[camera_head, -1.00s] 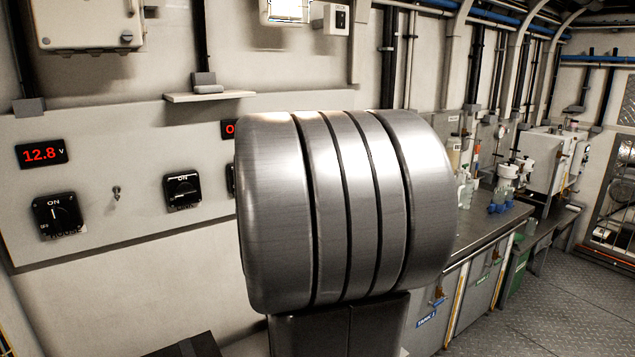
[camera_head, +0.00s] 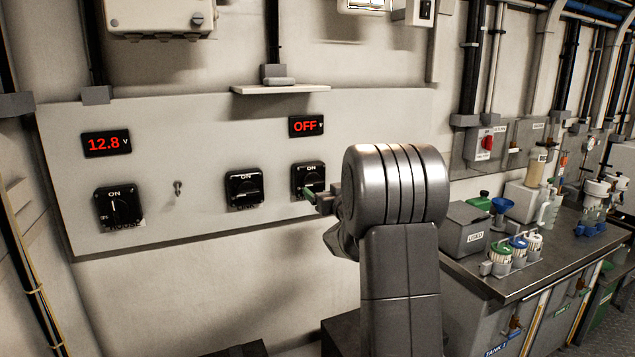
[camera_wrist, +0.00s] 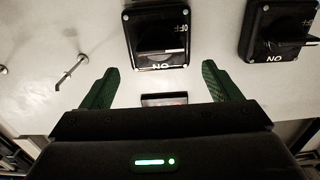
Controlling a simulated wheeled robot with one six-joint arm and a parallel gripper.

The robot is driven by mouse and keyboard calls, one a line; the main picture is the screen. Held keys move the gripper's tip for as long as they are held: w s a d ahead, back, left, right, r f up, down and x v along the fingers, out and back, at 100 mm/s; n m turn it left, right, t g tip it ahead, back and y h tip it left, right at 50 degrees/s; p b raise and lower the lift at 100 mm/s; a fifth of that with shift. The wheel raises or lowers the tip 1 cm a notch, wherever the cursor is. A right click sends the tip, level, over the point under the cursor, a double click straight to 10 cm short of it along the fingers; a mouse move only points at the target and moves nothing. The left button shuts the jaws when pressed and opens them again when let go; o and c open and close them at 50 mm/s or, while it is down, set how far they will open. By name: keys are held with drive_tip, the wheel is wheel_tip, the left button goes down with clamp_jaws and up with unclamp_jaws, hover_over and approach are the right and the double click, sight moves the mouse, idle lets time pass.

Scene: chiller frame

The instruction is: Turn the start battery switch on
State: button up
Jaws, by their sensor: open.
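A grey panel (camera_head: 215,135) carries three black rotary switches. The left switch (camera_head: 119,208) has its mark upright, toward ON. The middle switch (camera_head: 244,189) and right switch (camera_head: 307,179) have sideways handles. Their lower labels are too small to read, so I cannot tell which is the start battery's. A red display above the right switch reads OFF (camera_head: 306,126). My gripper (camera_head: 312,197) is in front of the right switch, partly covering it. The wrist view is upside down; there the right switch (camera_wrist: 156,37) lies just beyond my open, empty green fingers (camera_wrist: 160,72).
A red display (camera_head: 106,143) reads 12.8 V above the left switch. A small toggle (camera_head: 178,188) sits between left and middle switches; another (camera_wrist: 72,72) shows in the wrist view. A small shelf (camera_head: 280,89) juts out above the panel. A bench (camera_head: 530,270) with bottles stands right.

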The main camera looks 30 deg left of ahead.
sight(315, 183)
drive_tip(key=p+x, duration=0.1)
drive_tip(key=x, duration=0.5)
drive_tip(key=shift+w+a, duration=0.2)
drive_tip(key=c, duration=1)
